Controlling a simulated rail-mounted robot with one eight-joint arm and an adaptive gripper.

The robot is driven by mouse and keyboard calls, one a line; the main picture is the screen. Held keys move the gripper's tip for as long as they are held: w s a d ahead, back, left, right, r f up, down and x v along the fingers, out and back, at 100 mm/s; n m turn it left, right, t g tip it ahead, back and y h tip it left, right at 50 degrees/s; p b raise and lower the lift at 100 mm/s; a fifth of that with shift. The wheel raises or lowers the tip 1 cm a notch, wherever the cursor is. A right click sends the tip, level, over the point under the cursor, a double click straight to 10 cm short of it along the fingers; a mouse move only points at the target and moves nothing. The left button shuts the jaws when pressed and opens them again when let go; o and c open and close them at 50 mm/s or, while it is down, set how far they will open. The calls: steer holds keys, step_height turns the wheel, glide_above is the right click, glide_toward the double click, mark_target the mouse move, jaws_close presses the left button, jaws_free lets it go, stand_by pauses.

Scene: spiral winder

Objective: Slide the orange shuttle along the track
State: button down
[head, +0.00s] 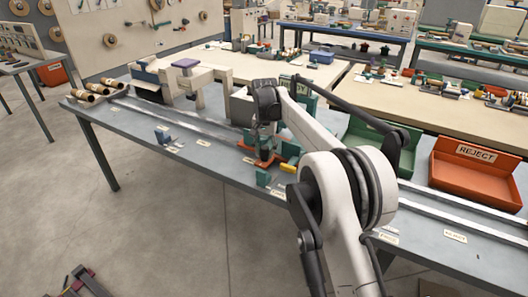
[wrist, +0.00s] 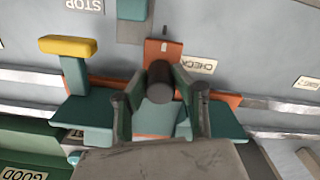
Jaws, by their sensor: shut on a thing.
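The orange shuttle (head: 270,160) sits on the track, a pale rail (head: 222,126) running along the front bench. In the wrist view, the shuttle's orange plate (wrist: 154,51) shows around teal blocks, with a dark upright cylinder (wrist: 160,85) on it. My gripper (wrist: 160,95) comes down over the shuttle, with one finger on each side of the cylinder, shut on it. In the head view my gripper (head: 264,145) hides part of the shuttle. The track (wrist: 30,77) also shows on both sides of the shuttle in the wrist view.
A yellow-topped teal post (wrist: 68,50) stands beside the shuttle. Labels reading STOP (wrist: 85,5) and CHECK (wrist: 199,65) lie on the bench. A green bin (head: 365,150) and an orange REJECT bin (head: 475,185) stand at right. The rail looks clear to the left.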

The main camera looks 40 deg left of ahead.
steer(key=c, duration=1.4)
jaws_free()
steer(key=shift+c, duration=0.2)
step_height(320, 180, up, 12)
steer(key=shift+d, duration=0.1)
